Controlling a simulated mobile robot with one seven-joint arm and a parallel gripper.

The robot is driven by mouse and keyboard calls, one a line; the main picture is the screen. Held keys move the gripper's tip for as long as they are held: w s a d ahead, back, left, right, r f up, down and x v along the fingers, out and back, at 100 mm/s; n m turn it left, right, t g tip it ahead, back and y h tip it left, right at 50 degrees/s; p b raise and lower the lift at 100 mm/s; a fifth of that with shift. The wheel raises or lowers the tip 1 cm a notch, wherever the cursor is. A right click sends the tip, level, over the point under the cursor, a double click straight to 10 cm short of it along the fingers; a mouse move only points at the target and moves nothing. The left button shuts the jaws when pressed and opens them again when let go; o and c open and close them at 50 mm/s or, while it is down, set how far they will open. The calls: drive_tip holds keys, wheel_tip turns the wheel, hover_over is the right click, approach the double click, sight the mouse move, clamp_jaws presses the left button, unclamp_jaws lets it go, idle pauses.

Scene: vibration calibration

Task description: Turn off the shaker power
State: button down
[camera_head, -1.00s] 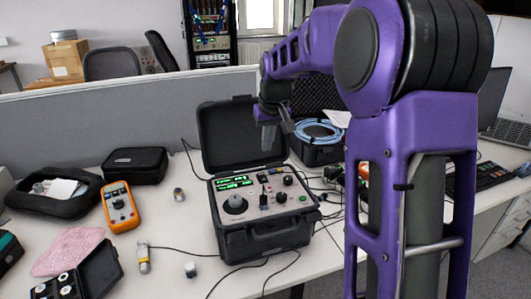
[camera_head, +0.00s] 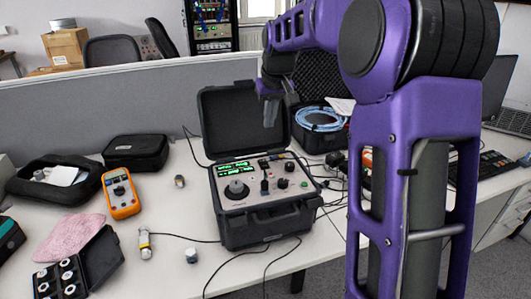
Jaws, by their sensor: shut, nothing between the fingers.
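The shaker unit is an open black case (camera_head: 266,228) on the table, with its lid raised at the back. Its light panel (camera_head: 250,203) has lit green displays (camera_head: 233,168), a large dark knob (camera_head: 236,189), smaller knobs on the right and a green button (camera_head: 304,183). A dark upright part (camera_head: 264,184) stands mid-panel. I cannot tell which control is the power switch. My gripper (camera_head: 270,122) points down above the back of the panel, in front of the lid. Its fingers are shut and empty, apart from the controls.
An orange multimeter (camera_head: 121,195), a black pouch (camera_head: 136,152), a pink cloth (camera_head: 72,234) and small sensors lie to the left. An open case with blue cable (camera_head: 318,122) stands behind right. Cables run around the shaker. A grey partition (camera_head: 110,100) borders the table.

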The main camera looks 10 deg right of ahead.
drive_tip(key=b, duration=0.2)
approach(266, 164)
drive_tip(key=w+f, duration=0.2)
drive_tip(key=f, duration=0.1)
drive_tip(key=w+f, duration=0.1)
drive_tip(key=shift+w+a+f, duration=0.25)
drive_tip(key=shift+w, duration=0.15)
drive_tip(key=shift+x, duration=0.75)
drive_tip(key=shift+s, duration=0.15)
drive_tip(key=shift+f, duration=0.35)
drive_tip(key=shift+s+d+b, duration=0.1)
drive_tip(key=shift+s+b, duration=0.25)
drive_tip(key=shift+s, duration=0.45)
